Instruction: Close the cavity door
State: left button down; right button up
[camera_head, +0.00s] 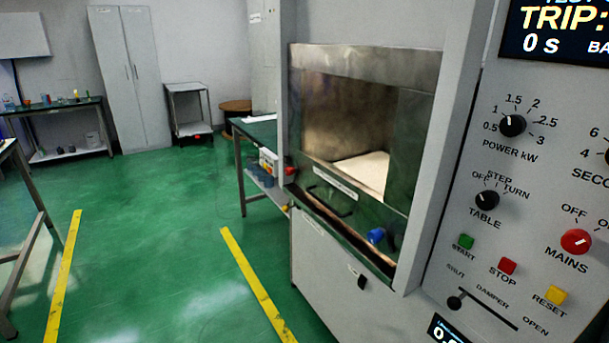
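The grey microwave generator cabinet (465,130) stands at the right. Its cavity (345,115) shows a brownish metal interior with a pale flat slab (365,172) inside. A steel strip (365,68) runs across the top of the cavity front. Below the cavity is a dark greenish reflective front panel (405,222) with a white label strip (335,182), a dark curved handle (333,204) and a blue knob (376,236). I cannot tell clearly which part is the cavity door or how it is hinged. Neither of my grippers is in view.
The control panel has a power dial (512,125), table dial (487,200), red mains knob (576,241) and damper slider (455,302). A lower cabinet front (325,270) lies beneath the cavity. A green-topped bench (258,130) stands behind. The green floor (165,245) at left is open.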

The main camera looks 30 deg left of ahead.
aim_at(416, 70)
jog(key=u, duration=0.45)
jog(key=k, duration=0.5)
jog(key=u, duration=0.7)
jog(key=i, duration=0.75)
jog(key=z, duration=0.85)
jog(key=i, duration=0.6)
jog(key=z, duration=0.65)
